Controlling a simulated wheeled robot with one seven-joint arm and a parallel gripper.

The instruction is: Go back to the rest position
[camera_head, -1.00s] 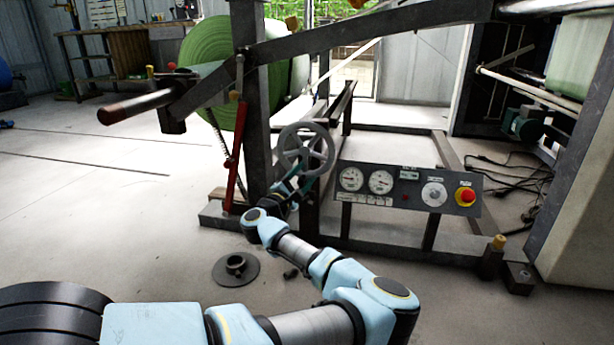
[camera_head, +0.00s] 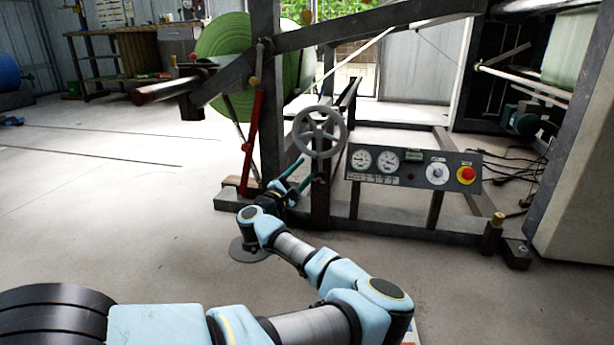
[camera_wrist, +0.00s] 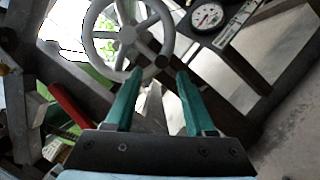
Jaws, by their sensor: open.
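My gripper (camera_head: 298,172) is at the end of my arm, just below and left of the grey handwheel (camera_head: 320,132) in the head view. In the wrist view my gripper (camera_wrist: 158,78) shows two green fingers spread apart with nothing held between them. The handwheel (camera_wrist: 88,38) lies beyond the fingertips there, at the upper left. One finger overlaps its rim in the picture; the gripper is not closed on it.
The control panel (camera_head: 413,168) with gauges and a red button (camera_head: 466,175) is right of the handwheel. A red lever (camera_head: 252,140) and dark frame posts stand left. A round dark base (camera_head: 252,250) lies on the floor beneath my arm. Open floor spreads left.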

